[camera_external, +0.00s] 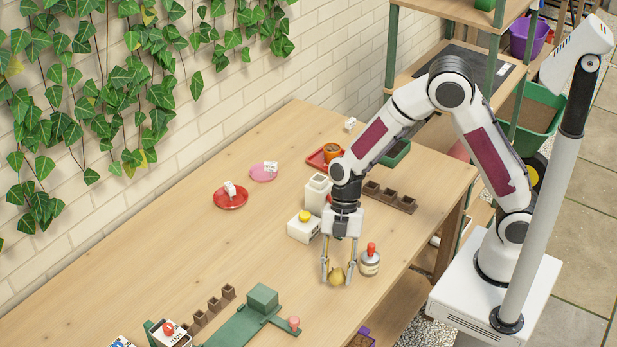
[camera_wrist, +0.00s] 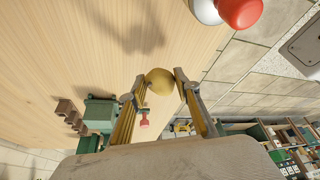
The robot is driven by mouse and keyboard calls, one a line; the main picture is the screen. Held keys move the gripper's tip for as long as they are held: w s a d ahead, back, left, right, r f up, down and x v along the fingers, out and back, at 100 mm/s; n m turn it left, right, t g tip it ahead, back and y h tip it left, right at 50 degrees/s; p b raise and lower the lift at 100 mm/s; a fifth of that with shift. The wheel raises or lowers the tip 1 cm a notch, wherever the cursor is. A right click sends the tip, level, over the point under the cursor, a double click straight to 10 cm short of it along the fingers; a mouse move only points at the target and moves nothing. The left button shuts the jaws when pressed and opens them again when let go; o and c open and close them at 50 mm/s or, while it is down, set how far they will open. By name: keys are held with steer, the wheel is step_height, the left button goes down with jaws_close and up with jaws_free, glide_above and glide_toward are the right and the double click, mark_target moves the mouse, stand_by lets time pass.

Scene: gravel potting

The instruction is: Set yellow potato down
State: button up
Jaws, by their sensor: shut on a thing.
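A small yellow potato (camera_external: 337,276) is between the fingertips of my gripper (camera_external: 337,270), low over the wooden table in the external view. The wrist view also shows the potato (camera_wrist: 160,80), gripped between the two fingers of my gripper (camera_wrist: 159,82). My gripper is shut on it and points down. I cannot tell whether the potato touches the tabletop (camera_external: 200,262).
A white bottle with a red top (camera_external: 370,260) stands just right of my gripper. A white box with a yellow knob (camera_external: 304,226) is behind it. A green device (camera_external: 250,322) sits at front left. Red (camera_external: 231,201) and pink (camera_external: 264,173) saucers lie farther back. The table's left middle is clear.

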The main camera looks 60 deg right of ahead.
mark_target(338, 286)
steer(key=shift+f, duration=1.85)
steer(key=shift+f, duration=0.1)
steer(key=o, duration=1.1)
steer(key=shift+o, duration=0.2)
steer(key=v, duration=1.2)
